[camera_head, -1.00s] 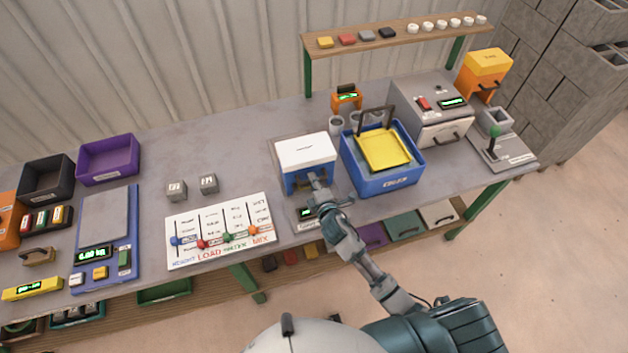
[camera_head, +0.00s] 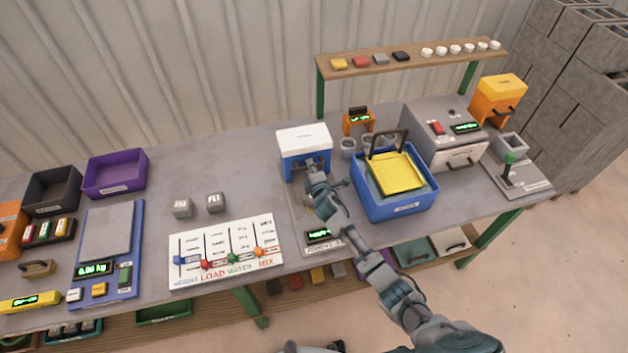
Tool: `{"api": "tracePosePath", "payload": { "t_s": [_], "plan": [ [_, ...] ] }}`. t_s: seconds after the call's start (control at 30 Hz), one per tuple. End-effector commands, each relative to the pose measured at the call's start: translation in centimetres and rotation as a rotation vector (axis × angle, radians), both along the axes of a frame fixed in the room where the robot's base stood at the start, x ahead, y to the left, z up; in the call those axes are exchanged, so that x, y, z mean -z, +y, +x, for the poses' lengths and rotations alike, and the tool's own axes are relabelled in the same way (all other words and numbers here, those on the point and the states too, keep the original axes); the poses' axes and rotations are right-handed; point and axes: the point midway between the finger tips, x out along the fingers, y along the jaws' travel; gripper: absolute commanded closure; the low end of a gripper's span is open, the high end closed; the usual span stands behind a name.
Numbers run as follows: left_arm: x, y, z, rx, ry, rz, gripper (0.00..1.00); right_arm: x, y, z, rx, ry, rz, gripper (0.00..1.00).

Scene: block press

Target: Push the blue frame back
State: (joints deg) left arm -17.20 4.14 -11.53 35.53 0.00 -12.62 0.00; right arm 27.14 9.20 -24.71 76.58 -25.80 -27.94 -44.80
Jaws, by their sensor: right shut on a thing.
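The blue frame (camera_head: 293,166) with a white block-shaped top (camera_head: 303,138) stands at the back of its grey base plate (camera_head: 297,222) on the table. My right gripper (camera_head: 313,168) is at the front of the blue frame, shut on its front part. The fingers are small here and partly hide what they hold. My right arm reaches in from the lower right over the base plate. A small green display (camera_head: 318,235) lights the front of the base plate.
A blue tub (camera_head: 400,208) with a yellow tray (camera_head: 396,172) stands close to the right of the arm. An orange device (camera_head: 358,122) and grey cups stand behind right.

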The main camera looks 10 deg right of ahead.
Motion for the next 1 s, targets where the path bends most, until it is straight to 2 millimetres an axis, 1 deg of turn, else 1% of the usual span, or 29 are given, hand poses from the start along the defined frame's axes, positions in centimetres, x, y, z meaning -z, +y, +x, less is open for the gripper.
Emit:
{"api": "tracePosePath", "payload": {
  "t_s": [0.03,0.2,0.57,0.6,0.67,0.7,1.0],
  "plan": [
    [0.20,0.05,0.01,0.001,0.000,0.001,0.52,0.28,-0.29,0.39,0.005,0.005,-0.003,1.00],
    [0.31,0.38,0.34,0.002,-0.004,0.004,0.52,0.28,-0.24,0.97,0.005,0.006,-0.003,1.00],
    [0.30,0.60,-0.01,0.001,-0.001,0.007,0.52,0.15,-0.16,1.13,0.004,0.004,-0.003,1.00],
    [0.30,0.61,-0.02,0.001,0.000,0.007,0.52,0.13,-0.15,1.13,0.004,0.004,-0.003,0.80],
    [0.31,0.63,-0.08,0.001,0.001,0.008,0.52,0.12,-0.11,1.12,0.004,0.003,-0.003,0.65],
    [0.31,0.66,-0.10,0.001,0.001,0.008,0.52,0.10,-0.07,1.12,0.004,0.003,-0.003,0.61],
    [0.31,0.70,-0.07,0.000,0.001,0.009,0.52,0.01,0.09,1.04,0.001,0.001,-0.002,0.61]
  ]
}}
